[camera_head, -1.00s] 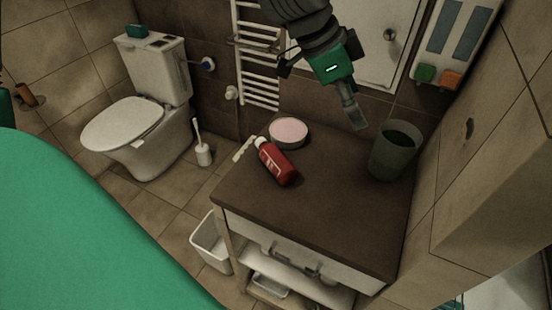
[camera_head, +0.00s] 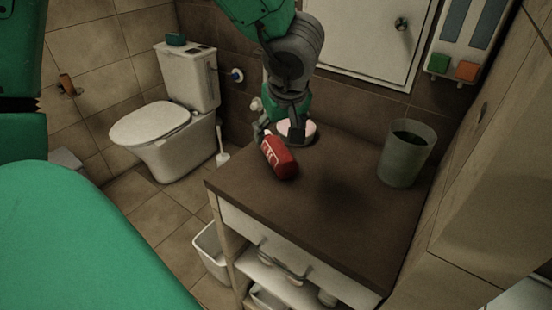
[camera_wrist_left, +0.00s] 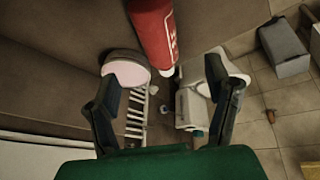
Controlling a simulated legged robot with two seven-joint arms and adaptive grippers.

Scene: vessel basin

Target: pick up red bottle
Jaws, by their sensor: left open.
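The red bottle (camera_head: 280,158) with a white cap lies on its side on the brown countertop (camera_head: 330,225), near its back left part. My left gripper (camera_head: 278,138) is just behind it at its cap end and partly hides that end. In the left wrist view, the red bottle (camera_wrist_left: 152,28) lies ahead of the open left gripper (camera_wrist_left: 163,70), roughly in line with the gap between the fingers. I cannot tell whether they touch it. My right gripper is not in view.
A round pink-topped dish (camera_head: 308,132) sits behind the bottle, partly hidden by my gripper. A grey-green cup (camera_head: 405,155) stands at the counter's right, near the wall. The middle and front of the counter are clear. A toilet (camera_head: 170,130) stands to the left.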

